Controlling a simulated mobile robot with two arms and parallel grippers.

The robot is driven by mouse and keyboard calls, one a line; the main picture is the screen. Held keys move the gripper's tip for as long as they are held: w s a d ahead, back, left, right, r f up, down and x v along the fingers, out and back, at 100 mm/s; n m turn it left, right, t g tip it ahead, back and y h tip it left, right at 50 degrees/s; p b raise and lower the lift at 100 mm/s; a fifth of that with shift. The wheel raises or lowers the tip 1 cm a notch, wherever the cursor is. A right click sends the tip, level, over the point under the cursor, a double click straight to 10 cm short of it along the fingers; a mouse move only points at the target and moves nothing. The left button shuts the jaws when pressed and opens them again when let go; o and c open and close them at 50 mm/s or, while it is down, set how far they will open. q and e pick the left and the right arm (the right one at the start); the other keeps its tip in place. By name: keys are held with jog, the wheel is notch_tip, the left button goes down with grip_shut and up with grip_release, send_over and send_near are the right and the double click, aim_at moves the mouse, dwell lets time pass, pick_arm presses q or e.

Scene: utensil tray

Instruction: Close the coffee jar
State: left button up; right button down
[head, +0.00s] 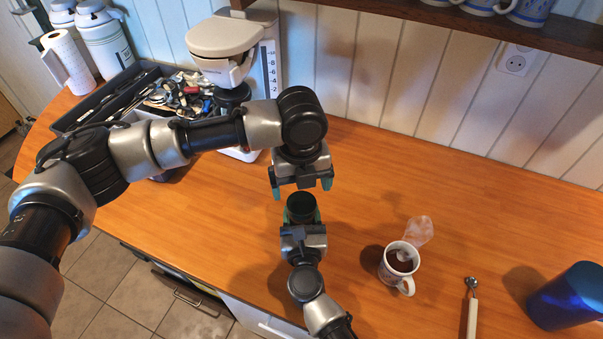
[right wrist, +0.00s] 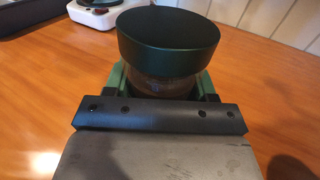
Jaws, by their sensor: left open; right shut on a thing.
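The coffee jar shows in the right wrist view as a glass body (right wrist: 160,82) with a wide dark green lid (right wrist: 172,35) sitting on its top. Whether the lid is tight or loose I cannot tell. In the head view the lid (head: 301,207) shows from above and hides most of the jar. My right gripper (head: 301,218) is shut on the jar's body, with green fingers on both sides of it below the lid. My left gripper (head: 303,190) is open and empty, pointing down just above and behind the lid, apart from it as far as I can tell.
A mug of dark drink (head: 399,265) steams right of the jar. A spoon-like utensil (head: 471,310) and a blue cylinder (head: 568,296) lie farther right. A utensil tray (head: 75,121) and a white appliance (head: 268,72) stand at the back left. The counter behind the mug is clear.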

pick_arm(q)
jog(key=n, duration=0.6)
jog(key=shift+r, duration=0.2)
jog(key=n, duration=0.3)
jog(key=shift+r+n, duration=0.1)
jog(key=shift+n, duration=0.3)
jog(key=n, duration=0.5)
jog(key=shift+r+n, duration=0.2)
jog(key=shift+n, duration=0.2)
jog(key=n, duration=0.3)
jog(key=shift+r+n, duration=0.1)
jog(key=shift+n, duration=0.3)
jog(key=n, duration=0.5)
jog(key=shift+r+n, duration=0.15)
jog(key=shift+n, duration=0.25)
jog(key=n, duration=0.3)
jog(key=shift+r+n, duration=0.15)
jog(key=shift+n, duration=0.25)
jog(key=n, duration=0.3)
jog(key=shift+r+n, duration=0.1)
jog(key=shift+n, duration=0.2)
jog(key=n, duration=0.5)
jog(key=shift+r, duration=0.15)
